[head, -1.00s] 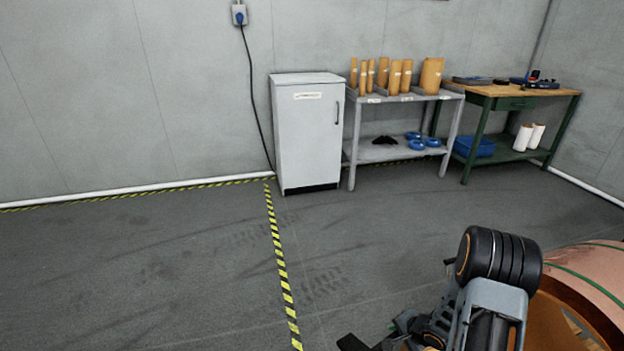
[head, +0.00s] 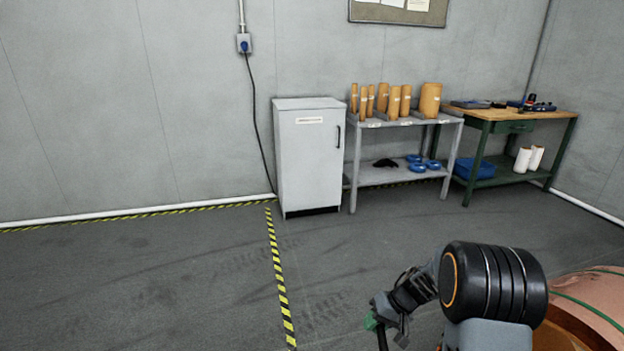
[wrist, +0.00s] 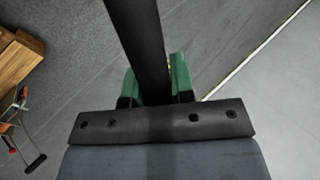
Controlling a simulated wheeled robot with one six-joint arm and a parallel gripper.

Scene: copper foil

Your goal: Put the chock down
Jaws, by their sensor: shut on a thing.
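The chock looks like a long black bar in the wrist view (wrist: 135,30). It runs from the top edge down between my two green-padded fingers. My gripper (wrist: 155,78) is shut on it, one finger on each side. In the head view my gripper (head: 376,322) is low, right of centre, and a dark strip of the chock (head: 382,341) shows below its green tip. The rest of the chock is cut off by the picture edge. Bare grey floor lies behind it in the wrist view; its height above the floor is hard to judge.
A copper foil coil (head: 598,290) is at the lower right, beside my arm. A yellow-black floor line (head: 279,280) runs left of my gripper. A white cabinet (head: 310,165), grey shelf (head: 385,176) and green workbench (head: 500,180) stand along the back wall. Open floor lies between.

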